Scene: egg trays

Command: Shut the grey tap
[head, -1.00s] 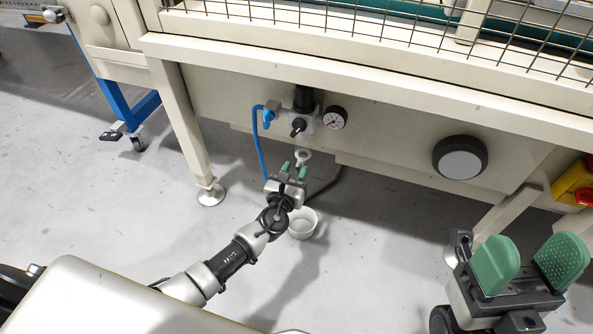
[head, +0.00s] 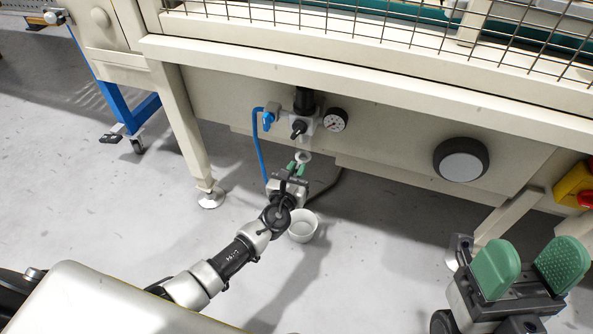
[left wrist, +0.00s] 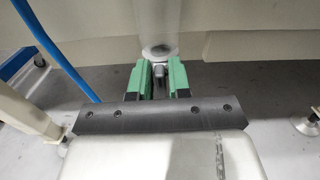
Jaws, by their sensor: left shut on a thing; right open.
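The grey tap (left wrist: 159,72) is a small grey piece below the clear bowl (left wrist: 160,48) in the left wrist view. My left gripper (left wrist: 159,80) is shut on it, with one green finger on each side. In the head view my left gripper (head: 297,168) reaches up from below to the underside of the bowl (head: 303,156), and the tap is hidden there by the fingers. Whether the tap is turned open or shut cannot be told. My right gripper (head: 528,264) is open and empty at the lower right, far from the tap.
A white cup (head: 303,226) stands on the floor below. The machine's beige leg (head: 190,140) is to the left.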

